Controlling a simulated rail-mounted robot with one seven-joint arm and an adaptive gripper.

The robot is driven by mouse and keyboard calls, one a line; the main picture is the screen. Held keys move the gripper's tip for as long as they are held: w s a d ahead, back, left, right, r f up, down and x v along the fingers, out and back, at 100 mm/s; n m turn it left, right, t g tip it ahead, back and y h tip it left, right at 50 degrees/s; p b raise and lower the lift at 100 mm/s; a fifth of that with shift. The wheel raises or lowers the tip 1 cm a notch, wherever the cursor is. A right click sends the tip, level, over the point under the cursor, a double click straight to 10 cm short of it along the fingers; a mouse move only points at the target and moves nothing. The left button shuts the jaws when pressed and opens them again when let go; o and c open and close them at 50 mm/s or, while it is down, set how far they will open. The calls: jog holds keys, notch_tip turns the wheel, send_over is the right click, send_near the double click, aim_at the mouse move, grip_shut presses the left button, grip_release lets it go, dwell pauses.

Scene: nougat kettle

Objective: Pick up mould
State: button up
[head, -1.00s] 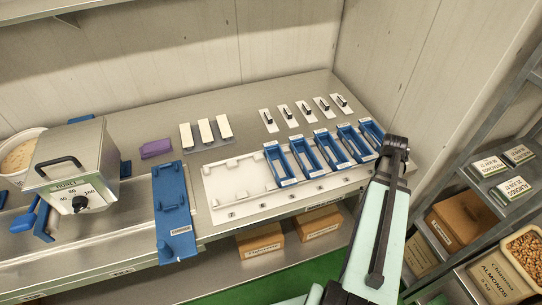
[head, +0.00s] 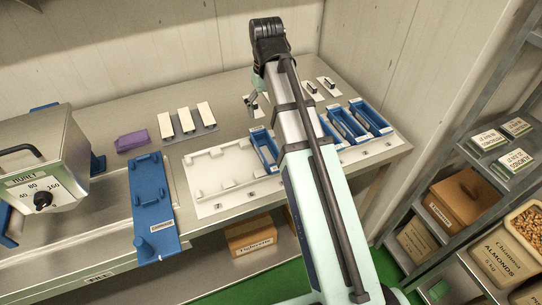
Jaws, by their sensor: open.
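Several blue open rectangular moulds stand in a row on a white rack (head: 223,168) on the steel counter. The leftmost mould (head: 264,149) is clear to see just left of my arm. Two more moulds (head: 370,118) stand fully in view at the right end, and another (head: 328,132) is partly covered by my arm; anything between is hidden. My gripper (head: 252,103) is small in the head view, pointing down behind the leftmost mould, near the small white plates with dark handles. It is open and apart from the moulds.
Small white plates with dark handles (head: 327,84) lie behind the moulds. White bars on a grey base (head: 184,121), a purple block (head: 131,141) and a blue plate (head: 153,205) are to the left. The rack's left part is empty. A shelf unit (head: 475,150) stands right.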

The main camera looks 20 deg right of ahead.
jog(key=p, duration=0.3)
send_over(267, 155)
notch_tip(267, 155, down, 12)
jog(key=shift+w+r, duration=0.1)
jog(key=shift+w, duration=0.05)
jog(key=shift+f+p, duration=0.3)
jog(key=shift+f, duration=0.3)
jog(key=shift+f+p, duration=0.6)
jog(key=shift+f, duration=1.45)
jog(key=shift+s, duration=0.2)
jog(key=c, duration=1.5)
